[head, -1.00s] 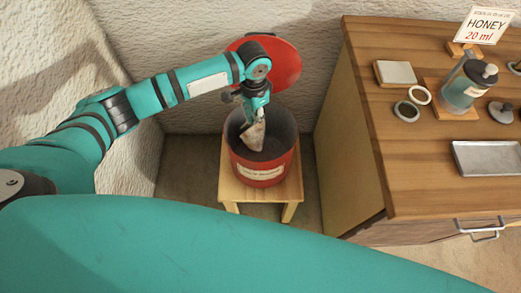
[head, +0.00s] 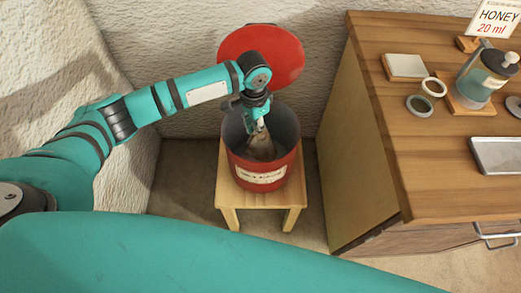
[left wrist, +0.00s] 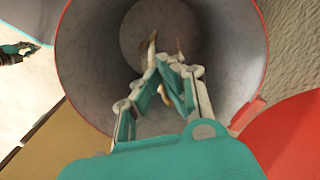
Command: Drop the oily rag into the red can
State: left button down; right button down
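The red can (head: 262,178) stands upright on a small wooden stool, its grey inside open to the top. My left gripper (head: 258,122) is inside the can's mouth, pointing down. It is shut on the oily rag (head: 262,146), a brownish cloth that hangs from the fingers below the rim. In the left wrist view the fingers (left wrist: 168,66) point at the can's floor (left wrist: 160,32), with thin tan edges of cloth at their tips. A small dark and teal part of mine at the left edge there may be my right gripper (left wrist: 14,54); its fingers are unclear.
A round red lid (head: 275,55) stands up behind the can. The wooden stool (head: 230,200) is beneath it. To the right is a wooden cabinet (head: 400,170) with a jar (head: 485,78), rings, a metal tray (head: 500,156) and a honey sign (head: 497,17). Rough walls are close behind and left.

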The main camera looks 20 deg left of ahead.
pick_arm(q)
jog(key=c, duration=1)
grip_release()
jog(key=shift+o, duration=0.5)
jog(key=shift+o, duration=0.4)
jog(key=o, duration=0.7)
jog(key=shift+c, duration=0.2)
notch_tip(320, 180, up, 6)
jog(key=p, duration=0.6)
jog(key=shift+f+p, duration=0.25)
jog(key=shift+p, duration=0.1)
